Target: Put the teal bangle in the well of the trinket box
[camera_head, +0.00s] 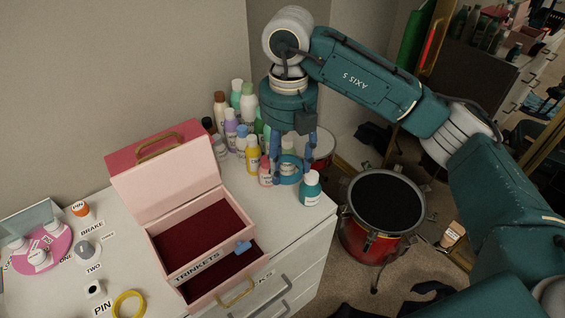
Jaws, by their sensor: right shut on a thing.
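My right gripper (291,158) points down over the back right corner of the white dresser top, among the bottles. It is shut on the teal bangle (290,181), which hangs low between the fingers close to the dresser top; the similar colours make its outline hard to tell. The pink trinket box (167,251) stands to the left of the gripper with its lid (160,172) raised. Its upper well is lined in dark red and looks empty. A lower drawer labelled TRINKETS (205,265) is pulled out in front. My left gripper is not in view.
Several bottles crowd behind the box, and a teal bottle (311,188) stands right beside the gripper. A yellow ring (128,305) and a pink round tray (64,248) lie on the left. A red drum (354,239) stands on the floor beyond the dresser's right edge.

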